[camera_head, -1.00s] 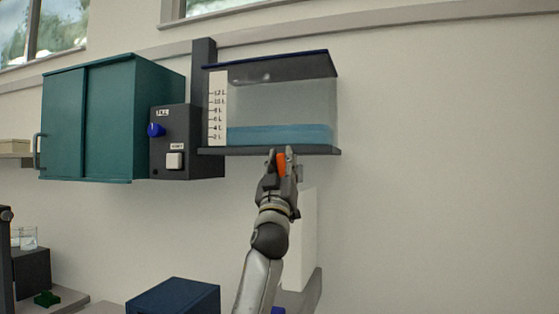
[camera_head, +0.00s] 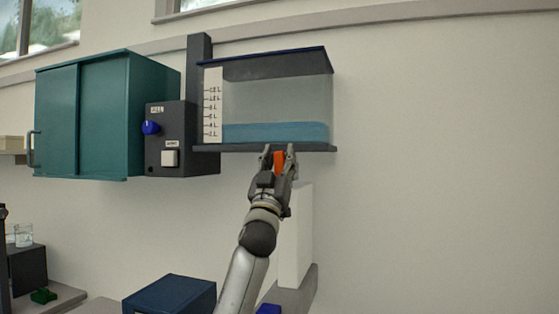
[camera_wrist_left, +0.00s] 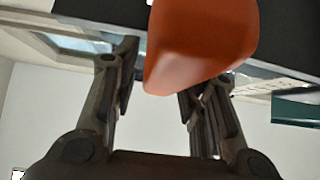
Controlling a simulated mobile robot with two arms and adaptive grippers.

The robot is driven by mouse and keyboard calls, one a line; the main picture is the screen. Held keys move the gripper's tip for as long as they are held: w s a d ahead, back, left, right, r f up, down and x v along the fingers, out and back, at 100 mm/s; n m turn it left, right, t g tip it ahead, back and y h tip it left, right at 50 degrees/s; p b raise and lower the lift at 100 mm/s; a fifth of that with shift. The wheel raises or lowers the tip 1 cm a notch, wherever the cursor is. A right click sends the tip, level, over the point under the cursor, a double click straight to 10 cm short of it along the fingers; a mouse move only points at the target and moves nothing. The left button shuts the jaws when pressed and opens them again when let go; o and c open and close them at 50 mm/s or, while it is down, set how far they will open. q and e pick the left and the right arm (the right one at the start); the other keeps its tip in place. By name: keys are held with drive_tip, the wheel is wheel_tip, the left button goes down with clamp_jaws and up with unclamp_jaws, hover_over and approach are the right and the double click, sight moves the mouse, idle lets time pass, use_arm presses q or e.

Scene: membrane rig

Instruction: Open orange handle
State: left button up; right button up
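The orange handle (camera_head: 279,161) hangs under the dark base of a clear tank (camera_head: 277,100) that holds some blue liquid. My left gripper (camera_head: 279,155) reaches up from below, with a finger on either side of the handle. In the left wrist view the orange handle (camera_wrist_left: 198,45) looms large between the spread fingers of the left gripper (camera_wrist_left: 160,72). A gap shows between the left-hand finger and the handle. The handle partly hides the right-hand finger, so I cannot tell whether that one touches. My right gripper is not in view.
A dark control box (camera_head: 171,138) with a blue knob (camera_head: 151,128) and a pale button (camera_head: 170,158) is left of the tank. A teal cabinet (camera_head: 85,115) hangs beside it. A white block (camera_head: 296,240) stands behind my arm. The wall to the right is clear.

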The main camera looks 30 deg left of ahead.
use_arm(q)
drive_tip(key=shift+f, duration=0.15)
drive_tip(key=v, duration=1.2)
idle(0.6)
